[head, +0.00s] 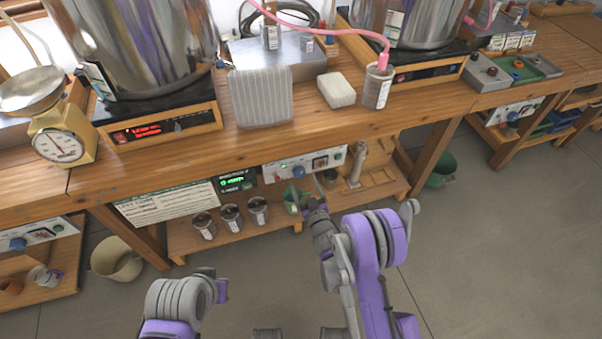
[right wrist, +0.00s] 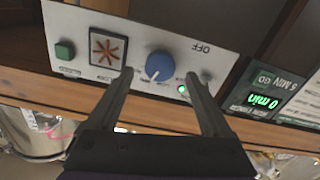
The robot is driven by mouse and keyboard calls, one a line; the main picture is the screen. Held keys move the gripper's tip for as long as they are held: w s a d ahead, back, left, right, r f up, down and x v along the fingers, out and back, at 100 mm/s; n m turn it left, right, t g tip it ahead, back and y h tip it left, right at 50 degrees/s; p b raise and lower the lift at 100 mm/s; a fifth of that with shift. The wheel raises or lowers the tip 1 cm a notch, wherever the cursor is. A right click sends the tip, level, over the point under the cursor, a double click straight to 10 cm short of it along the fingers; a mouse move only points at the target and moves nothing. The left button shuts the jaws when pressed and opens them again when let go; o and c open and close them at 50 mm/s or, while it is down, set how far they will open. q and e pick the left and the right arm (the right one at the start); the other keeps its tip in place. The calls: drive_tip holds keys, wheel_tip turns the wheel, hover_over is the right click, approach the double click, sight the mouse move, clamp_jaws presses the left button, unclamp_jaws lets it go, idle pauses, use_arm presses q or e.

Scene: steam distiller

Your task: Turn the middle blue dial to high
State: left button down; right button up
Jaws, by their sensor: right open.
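The middle blue dial (head: 298,172) sits on a white control panel (head: 318,162) under the front of the wooden bench. In the right wrist view the panel looks upside down, with the blue dial (right wrist: 158,66) between a fan grille and a lit green light. A pale pointer mark shows on the dial's lower edge. My right gripper (head: 309,192) is in front of the panel. In the right wrist view its open fingers (right wrist: 159,75) stand one on each side of the dial, apart from it. My left arm shows at the bottom left; its gripper fingers do not show.
A green readout (head: 237,182) sits left of the panel. Several metal cups stand on the low shelf (head: 222,237), with a green container (head: 296,201) below the dial. Other blue dials (head: 17,243) (head: 512,116) are at far left and far right. The floor in front is clear.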

sight(300, 175)
drive_tip(key=shift+x, duration=1.8)
drive_tip(key=shift+f, duration=0.1)
clamp_jaws()
